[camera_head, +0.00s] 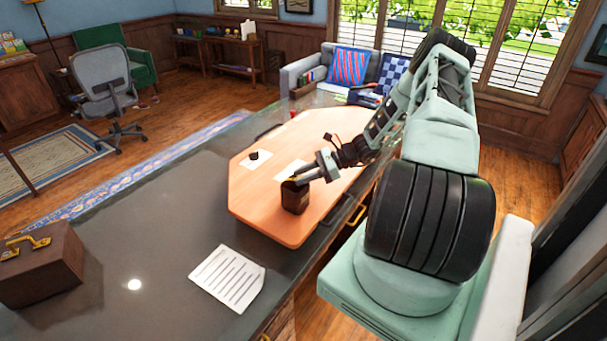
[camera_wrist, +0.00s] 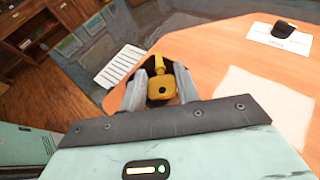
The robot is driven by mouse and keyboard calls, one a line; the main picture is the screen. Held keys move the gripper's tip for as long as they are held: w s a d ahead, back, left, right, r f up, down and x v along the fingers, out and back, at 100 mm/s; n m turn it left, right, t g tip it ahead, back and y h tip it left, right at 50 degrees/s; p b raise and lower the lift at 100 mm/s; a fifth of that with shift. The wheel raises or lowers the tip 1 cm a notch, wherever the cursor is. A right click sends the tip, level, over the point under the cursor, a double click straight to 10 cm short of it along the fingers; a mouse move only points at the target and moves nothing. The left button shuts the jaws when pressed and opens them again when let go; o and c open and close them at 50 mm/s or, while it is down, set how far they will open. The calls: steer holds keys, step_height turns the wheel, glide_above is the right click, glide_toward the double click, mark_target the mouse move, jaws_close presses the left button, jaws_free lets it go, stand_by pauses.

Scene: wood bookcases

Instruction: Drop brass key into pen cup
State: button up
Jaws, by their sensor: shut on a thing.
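The brass key (camera_wrist: 160,85) is yellow and sits between my two finger pads in the wrist view, its shaft pointing away from me. My gripper (camera_head: 303,178) is shut on it, right above the pen cup. The pen cup (camera_head: 295,199) is a dark brown upright container on the light wooden panel. In the wrist view the dark cup (camera_wrist: 182,66) shows behind the key, partly hidden by key and fingers. I cannot tell whether the key's tip is inside the rim.
The orange wooden panel (camera_head: 262,205) lies on a dark desk (camera_head: 160,225). A small black object (camera_head: 254,155) rests on a white card. A lined paper (camera_head: 228,278) lies near the front, and a brown box (camera_head: 40,268) with a brass handle stands at left.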

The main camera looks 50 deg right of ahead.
steer(key=o, duration=1.1)
steer(key=shift+d, duration=0.1)
steer(key=b+v, duration=0.6)
steer(key=v, duration=1.1)
steer(key=shift+s+r, duration=0.1)
steer(key=shift+r, duration=0.05)
